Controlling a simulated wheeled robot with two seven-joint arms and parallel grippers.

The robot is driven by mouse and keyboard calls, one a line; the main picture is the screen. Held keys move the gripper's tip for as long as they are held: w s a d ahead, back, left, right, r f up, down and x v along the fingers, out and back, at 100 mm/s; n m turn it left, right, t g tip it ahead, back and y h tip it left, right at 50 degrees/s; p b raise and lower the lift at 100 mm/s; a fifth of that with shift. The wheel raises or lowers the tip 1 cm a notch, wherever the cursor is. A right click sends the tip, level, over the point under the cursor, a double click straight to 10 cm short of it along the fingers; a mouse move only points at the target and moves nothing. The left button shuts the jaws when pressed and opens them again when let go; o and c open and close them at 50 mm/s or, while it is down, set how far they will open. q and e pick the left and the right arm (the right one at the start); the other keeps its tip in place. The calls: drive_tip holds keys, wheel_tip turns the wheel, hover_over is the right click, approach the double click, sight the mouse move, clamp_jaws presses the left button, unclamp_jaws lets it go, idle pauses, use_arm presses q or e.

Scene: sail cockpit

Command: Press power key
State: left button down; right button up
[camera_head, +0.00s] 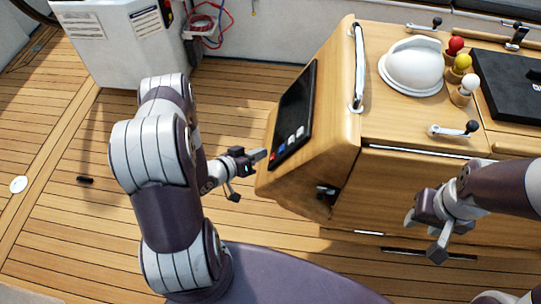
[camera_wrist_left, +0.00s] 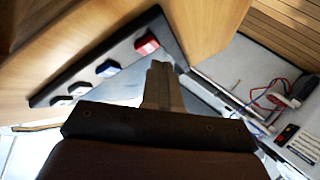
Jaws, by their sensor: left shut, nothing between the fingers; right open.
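A black panel (camera_head: 293,115) is set on the sloped face of the wooden console. A row of keys runs along its lower edge: a red key (camera_head: 272,158), a blue key (camera_head: 281,147) and paler ones. No labels are legible to name the power key. The left wrist view also shows the red key (camera_wrist_left: 146,45) and the blue key (camera_wrist_left: 108,68). My left gripper (camera_head: 262,155) is shut and empty, its tips close beside the red key; whether they touch cannot be told. They also show in the wrist view (camera_wrist_left: 159,66). My right gripper (camera_head: 422,232) is open and empty before the cabinet front.
The wooden console (camera_head: 335,130) has a metal handrail (camera_head: 358,70) along its top edge. A white dome (camera_head: 412,66) and red, yellow and white knobs stand on top. A white box (camera_head: 120,42) with cables stands at the back left. Deck floor left is mostly clear.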

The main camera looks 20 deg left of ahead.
use_arm(q)
drive_tip(key=shift+d+f, duration=0.2)
drive_tip(key=shift+d, duration=0.15)
drive_tip(key=shift+w+d+f, duration=0.1)
drive_tip(key=shift+d+f, duration=0.05)
drive_tip(key=shift+d, duration=0.1)
idle(0.4)
drive_tip(key=shift+a+r, duration=0.4)
drive_tip(key=shift+a, duration=0.25)
drive_tip(key=s+a+r+p, duration=0.1)
drive_tip(key=a+r+p, duration=0.1)
drive_tip(key=a, duration=0.3)
drive_tip(key=shift+s+r+p, duration=0.3)
drive_tip(key=shift+r+p, duration=0.1)
drive_tip(key=shift+p, duration=0.05)
drive_tip(key=shift+a, duration=0.1)
